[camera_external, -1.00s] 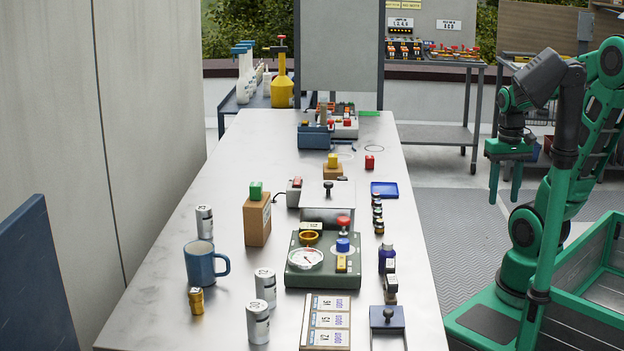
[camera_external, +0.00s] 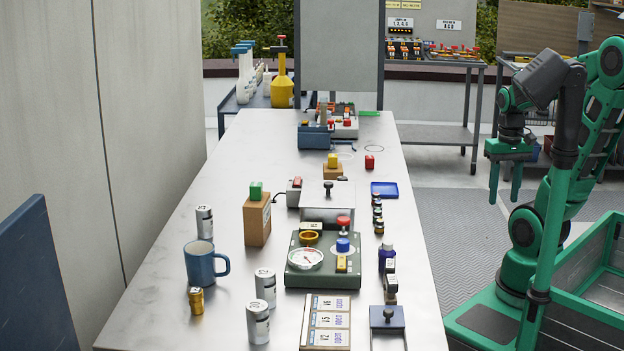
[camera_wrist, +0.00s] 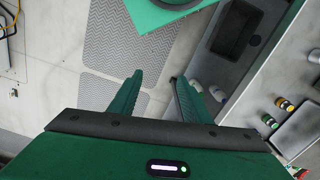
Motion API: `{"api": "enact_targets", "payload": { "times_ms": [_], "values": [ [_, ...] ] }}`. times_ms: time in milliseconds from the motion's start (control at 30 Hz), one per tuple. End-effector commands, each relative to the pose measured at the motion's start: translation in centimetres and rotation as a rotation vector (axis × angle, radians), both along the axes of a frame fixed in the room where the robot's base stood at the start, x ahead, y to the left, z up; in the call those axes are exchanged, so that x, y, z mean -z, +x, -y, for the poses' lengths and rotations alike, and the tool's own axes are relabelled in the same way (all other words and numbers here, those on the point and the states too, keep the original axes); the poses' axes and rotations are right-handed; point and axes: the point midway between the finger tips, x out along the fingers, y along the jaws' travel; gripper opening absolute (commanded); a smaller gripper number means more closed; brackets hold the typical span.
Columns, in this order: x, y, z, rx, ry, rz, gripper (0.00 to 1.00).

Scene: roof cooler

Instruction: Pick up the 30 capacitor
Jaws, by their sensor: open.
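Three silver capacitors with white labels stand upright on the steel table: one (camera_external: 204,222) behind the blue mug, one (camera_external: 265,288) right of the mug, and one (camera_external: 257,322) nearest the front. Their label numbers are too small to read surely, so I cannot tell which is the 30. A smaller gold cylinder (camera_external: 196,300) stands in front of the mug. My gripper (camera_external: 505,190) is open and empty, pointing down beyond the table's right edge, far from the capacitors. In the wrist view its two fingers (camera_wrist: 158,85) stand apart with floor behind them.
A blue mug (camera_external: 201,264), a green gauge box (camera_external: 300,277), a label board (camera_external: 307,334) and a wooden block (camera_external: 257,222) stand near the capacitors. Small bottles line the table's right side. Bare table (camera_external: 160,275) lies left of the mug.

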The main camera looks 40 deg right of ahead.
Motion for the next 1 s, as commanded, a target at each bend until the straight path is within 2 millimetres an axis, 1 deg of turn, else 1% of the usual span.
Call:
{"api": "enact_targets", "payload": {
  "times_ms": [200,233,267,300,533,567,600,633,767,900,1000],
  "values": [
    [0.0,0.0,0.0,0.000,0.000,0.000,0.44],
    [0.0,0.0,0.0,0.000,0.000,0.000,0.46],
    [0.0,0.0,0.0,0.000,0.000,0.000,0.53],
    [0.0,0.0,0.0,0.000,0.000,0.000,0.56],
    [0.0,0.0,0.0,0.000,0.000,0.000,0.56],
    [-0.2,-0.3,0.0,-0.001,0.000,0.002,0.56],
    [-0.7,-1.1,0.0,-0.001,0.000,0.014,0.56],
    [-0.9,-1.2,0.0,0.000,-0.001,0.016,0.56],
    [-2.4,-1.2,0.0,0.001,-0.002,0.018,0.56],
    [-4.8,-1.1,0.0,0.000,-0.002,0.019,0.56],
    [-6.2,-0.9,-0.1,-0.009,-0.002,0.017,0.56]
  ]
}}
